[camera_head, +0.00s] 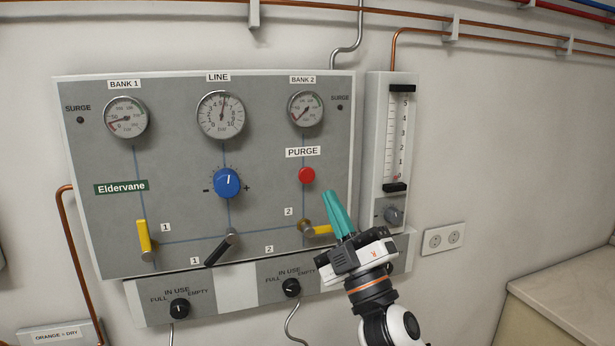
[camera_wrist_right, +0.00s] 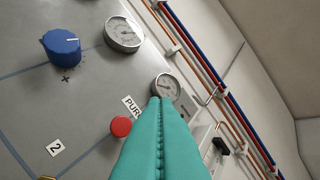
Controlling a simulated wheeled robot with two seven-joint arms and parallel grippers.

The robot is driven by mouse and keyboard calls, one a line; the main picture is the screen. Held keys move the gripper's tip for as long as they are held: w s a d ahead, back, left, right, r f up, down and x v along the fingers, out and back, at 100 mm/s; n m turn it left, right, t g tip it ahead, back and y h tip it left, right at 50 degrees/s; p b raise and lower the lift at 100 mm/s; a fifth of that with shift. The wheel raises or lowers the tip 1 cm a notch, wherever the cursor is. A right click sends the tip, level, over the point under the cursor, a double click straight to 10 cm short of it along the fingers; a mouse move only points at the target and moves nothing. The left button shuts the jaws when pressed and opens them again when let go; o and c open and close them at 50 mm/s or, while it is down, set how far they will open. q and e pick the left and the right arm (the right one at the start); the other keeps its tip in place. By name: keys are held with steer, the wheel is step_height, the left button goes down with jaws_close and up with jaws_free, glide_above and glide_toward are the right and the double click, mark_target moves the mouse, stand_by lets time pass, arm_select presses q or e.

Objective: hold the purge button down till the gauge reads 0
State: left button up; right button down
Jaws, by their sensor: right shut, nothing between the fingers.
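The red purge button (camera_head: 306,175) is on the grey panel under the PURGE label. It also shows in the right wrist view (camera_wrist_right: 121,126), left of my fingertips. My right gripper (camera_head: 328,194), with teal fingers, is shut and empty. Its tips are to the lower right of the button and appear apart from it. The wrist view shows the closed fingers (camera_wrist_right: 162,101) too. The LINE gauge (camera_head: 221,116) has its needle pointing nearly straight up, around 5. The BANK 2 gauge (camera_head: 305,109) has its needle toward the lower left. My left gripper is not in view.
A yellow lever (camera_head: 321,230) sits just below and left of my right fingers. A blue knob (camera_head: 227,183), a black lever (camera_head: 222,249) and another yellow lever (camera_head: 144,237) are farther left. A flowmeter (camera_head: 396,140) stands to the right. The space in front of the button looks clear.

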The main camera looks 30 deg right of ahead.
mark_target(306, 171)
steer(key=shift+w+d+b, duration=0.25)
steer(key=shift+w+d, duration=0.1)
steer(key=shift+w, duration=1.1)
steer(key=shift+w+d+b, duration=0.25)
steer(key=shift+w+d, duration=0.05)
steer(key=shift+w, duration=1.1)
steer(key=shift+w+d+b, duration=0.25)
steer(key=shift+w+d, duration=0.1)
steer(key=shift+w, duration=1.1)
steer(key=shift+w+d, duration=0.1)
steer(key=shift+w, duration=0.3)
steer(key=shift+w+d+b, duration=0.15)
steer(key=shift+w+b, duration=0.15)
steer(key=shift+w, duration=0.2)
steer(key=shift+s+a, duration=0.2)
steer(key=shift+s, duration=0.65)
steer(key=shift+s, duration=0.1)
